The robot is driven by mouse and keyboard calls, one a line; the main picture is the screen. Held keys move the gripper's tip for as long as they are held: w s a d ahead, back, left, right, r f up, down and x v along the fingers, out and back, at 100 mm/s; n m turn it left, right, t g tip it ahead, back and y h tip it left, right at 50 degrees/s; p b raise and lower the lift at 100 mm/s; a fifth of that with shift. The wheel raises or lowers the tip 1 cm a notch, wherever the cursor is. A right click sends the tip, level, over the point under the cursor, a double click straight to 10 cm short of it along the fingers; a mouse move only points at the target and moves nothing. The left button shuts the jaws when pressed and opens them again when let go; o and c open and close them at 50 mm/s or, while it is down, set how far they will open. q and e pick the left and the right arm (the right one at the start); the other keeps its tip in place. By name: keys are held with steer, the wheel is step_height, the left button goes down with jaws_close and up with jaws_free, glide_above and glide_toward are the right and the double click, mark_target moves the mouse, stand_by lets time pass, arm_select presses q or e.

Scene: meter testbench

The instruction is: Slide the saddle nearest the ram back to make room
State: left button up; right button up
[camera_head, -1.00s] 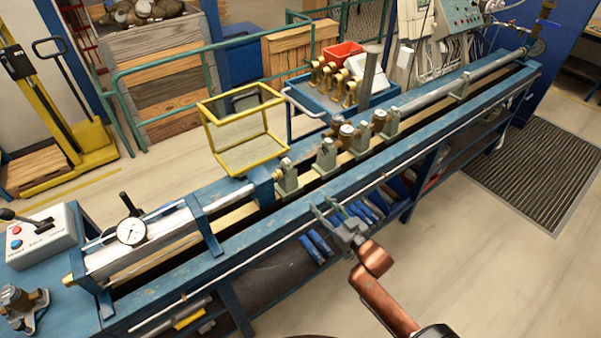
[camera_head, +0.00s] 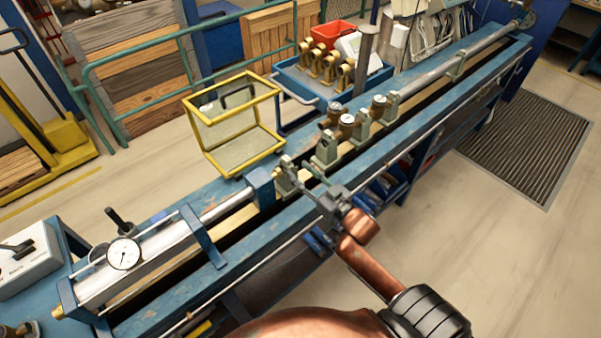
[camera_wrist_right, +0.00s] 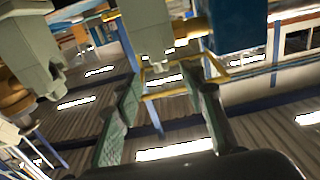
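The saddle nearest the ram (camera_head: 281,188) is a small grey-green block on the bench rails, just right of the ram's blue end block (camera_head: 262,186). My right gripper (camera_head: 298,168) reaches over the near rail and partly hides this saddle. In the right wrist view its two green-padded fingers (camera_wrist_right: 170,88) are apart with nothing between them. The saddle (camera_wrist_right: 150,28) stands just beyond the fingertips there; I cannot tell whether they touch. The ram's blue block shows to its right (camera_wrist_right: 235,25). A second saddle (camera_head: 326,151) stands further along the rails. My left gripper is not in view.
Brass meters (camera_head: 346,122) and more saddles (camera_head: 390,108) stand further up the bench. A yellow-framed guard (camera_head: 235,125) stands open behind the rails. A dial gauge (camera_head: 123,254) sits on the ram cylinder (camera_head: 165,242). A blue tray trolley (camera_head: 300,85) is behind.

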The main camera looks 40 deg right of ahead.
mark_target(289, 163)
steer(key=w, duration=0.6)
steer(key=shift+w+a, duration=0.3)
steer(key=shift+w, duration=0.45)
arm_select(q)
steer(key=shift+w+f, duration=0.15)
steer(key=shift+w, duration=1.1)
arm_select(e)
jaws_close()
